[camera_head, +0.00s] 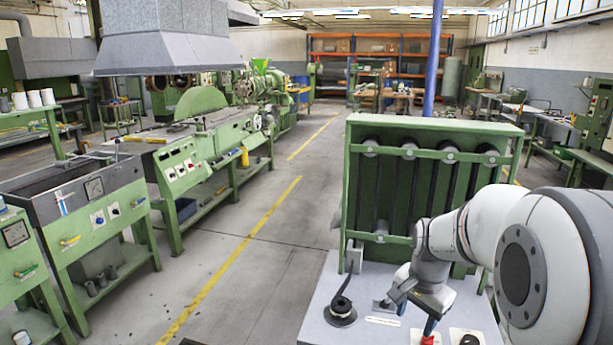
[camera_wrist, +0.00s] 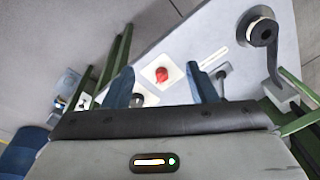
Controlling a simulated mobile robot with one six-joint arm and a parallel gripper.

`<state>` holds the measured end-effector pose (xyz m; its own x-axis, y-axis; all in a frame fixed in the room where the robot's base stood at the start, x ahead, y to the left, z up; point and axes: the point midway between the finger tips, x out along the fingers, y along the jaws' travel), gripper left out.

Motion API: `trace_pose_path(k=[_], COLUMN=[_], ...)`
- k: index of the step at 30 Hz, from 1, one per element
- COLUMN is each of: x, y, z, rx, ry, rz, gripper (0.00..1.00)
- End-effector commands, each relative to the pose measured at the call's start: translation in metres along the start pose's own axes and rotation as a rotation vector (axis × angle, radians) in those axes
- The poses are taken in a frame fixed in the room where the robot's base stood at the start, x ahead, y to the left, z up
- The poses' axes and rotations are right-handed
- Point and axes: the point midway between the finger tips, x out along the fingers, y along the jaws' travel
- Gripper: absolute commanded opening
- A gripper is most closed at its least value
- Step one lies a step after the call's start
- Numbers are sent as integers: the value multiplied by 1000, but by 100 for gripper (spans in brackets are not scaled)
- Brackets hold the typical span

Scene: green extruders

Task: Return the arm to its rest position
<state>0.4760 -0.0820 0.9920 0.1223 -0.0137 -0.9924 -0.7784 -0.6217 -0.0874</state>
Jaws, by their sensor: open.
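My arm (camera_head: 465,232) reaches in from the right in the head view, with its wrist bent down over a grey control panel (camera_head: 385,270). My gripper (camera_wrist: 163,88) shows in the wrist view with its two blue fingers apart and nothing held between them. A red knob (camera_wrist: 162,75) on a white plate appears between the fingertips, on the panel beyond them. The red knob also shows in the head view (camera_head: 429,340), just below the wrist. I cannot tell the exact gap between fingertips and knob.
A black spool-like part (camera_head: 341,311) with an upright strip stands on the panel to the left. A small lever (camera_head: 382,305) sits near the wrist. A green frame with black rods (camera_head: 432,122) rises behind the arm. The floor aisle (camera_head: 260,255) to the left is clear.

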Motion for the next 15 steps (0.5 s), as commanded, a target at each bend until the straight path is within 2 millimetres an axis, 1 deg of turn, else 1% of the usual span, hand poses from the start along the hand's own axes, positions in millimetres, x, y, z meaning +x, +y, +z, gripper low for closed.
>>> trace_pose_path(k=[1, 3, 5, 6, 9, 12, 15], x=[-14, -27, -36, -42, -51, -55, -56], y=[5, 14, 22, 28, 45, 61, 72], z=[20, 46, 68, 82, 113, 138, 155], rx=[-91, -219, -330, -402, -576, -719, -821], ry=[12, 21, 30, 38, 55, 69, 81], rz=[-11, -20, -27, -32, -42, -48, -53], gripper=[52, 52, 52, 52, 52, 52, 52])
